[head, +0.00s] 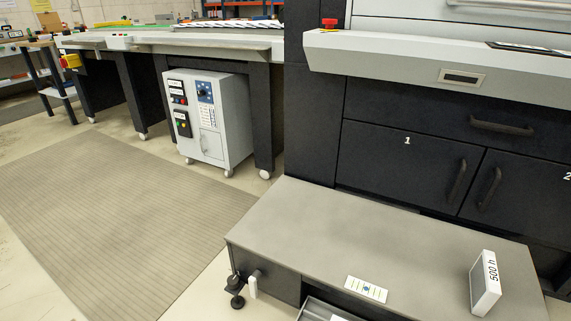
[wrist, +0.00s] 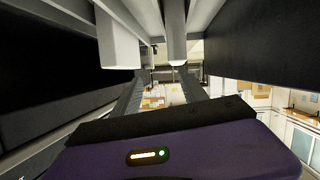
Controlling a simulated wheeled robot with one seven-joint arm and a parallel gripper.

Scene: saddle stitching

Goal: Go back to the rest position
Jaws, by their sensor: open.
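My arm and gripper do not show in the head view. The wrist view looks along a narrow gap between dark surfaces, with a bright cluttered area far off in the middle.
A dark press with cabinet doors (head: 400,160) stands at the right. Before it is a low grey platform (head: 330,225) bearing a white "500 h" box (head: 485,283). A grey control cabinet (head: 207,118) stands under the table at left. The ribbed floor mat (head: 120,215) is clear.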

